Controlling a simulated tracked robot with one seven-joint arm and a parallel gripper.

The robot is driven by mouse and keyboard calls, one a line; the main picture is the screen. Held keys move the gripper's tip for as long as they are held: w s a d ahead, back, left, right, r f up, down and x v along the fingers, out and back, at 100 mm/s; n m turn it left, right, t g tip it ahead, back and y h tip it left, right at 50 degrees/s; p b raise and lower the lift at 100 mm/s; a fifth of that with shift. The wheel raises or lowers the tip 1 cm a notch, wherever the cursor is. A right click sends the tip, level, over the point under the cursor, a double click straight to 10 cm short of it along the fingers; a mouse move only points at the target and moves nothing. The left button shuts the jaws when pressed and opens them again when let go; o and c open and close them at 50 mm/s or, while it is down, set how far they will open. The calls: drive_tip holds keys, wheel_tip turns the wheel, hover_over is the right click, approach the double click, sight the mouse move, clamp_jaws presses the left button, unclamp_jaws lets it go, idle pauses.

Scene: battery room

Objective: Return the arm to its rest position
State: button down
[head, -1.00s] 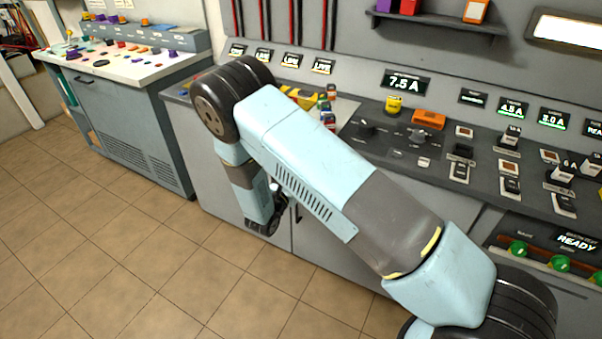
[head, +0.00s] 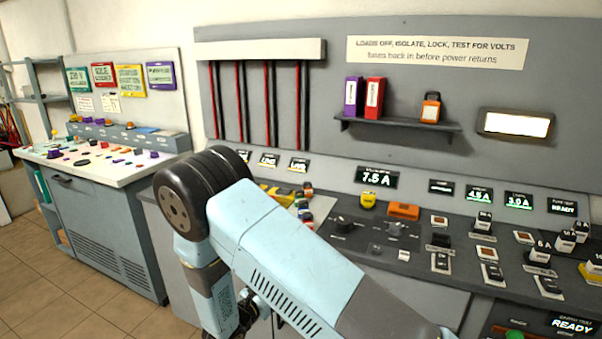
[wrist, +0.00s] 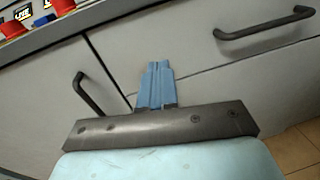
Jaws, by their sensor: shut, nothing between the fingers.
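My arm is folded in front of the grey control console (head: 420,287), with its elbow raised at the left of the console in the head view. The forearm hangs down from the elbow, and its lower end is partly hidden behind my upper arm. In the wrist view my gripper (wrist: 157,68) shows its blue fingers together, shut and empty. It is in front of the grey cabinet doors (wrist: 210,82), and I cannot tell the exact gap.
Dark door handles (wrist: 265,24) stick out near my gripper. The console top carries a yellow item (head: 368,200), an orange item (head: 403,211) and several switches. A second workbench (head: 105,165) stands at the left. Tiled floor (head: 100,310) is clear between.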

drive_tip(key=s+d+r+m+g+h, duration=0.1)
drive_tip(key=s+d+r+m+g, duration=0.1)
drive_tip(key=d+r+m+g, duration=0.75)
drive_tip(key=s+d+r+m+g, duration=0.3)
drive_tip(key=d+r+m, duration=0.4)
drive_tip(key=d+r, duration=0.8)
drive_tip(key=s+d+r+m+t+y, duration=0.1)
drive_tip(key=s+d+r+m+y, duration=0.3)
drive_tip(key=s, duration=0.6)
drive_tip(key=s+d+r+m+t+y, duration=0.2)
drive_tip(key=s+d+r+m+y, duration=0.2)
drive_tip(key=s+r+m+y, duration=0.2)
drive_tip(key=shift+s+r+m, duration=1.15)
drive_tip(key=shift+s+r, duration=1.2)
drive_tip(key=shift+r, duration=0.15)
drive_tip(key=shift+d, duration=0.15)
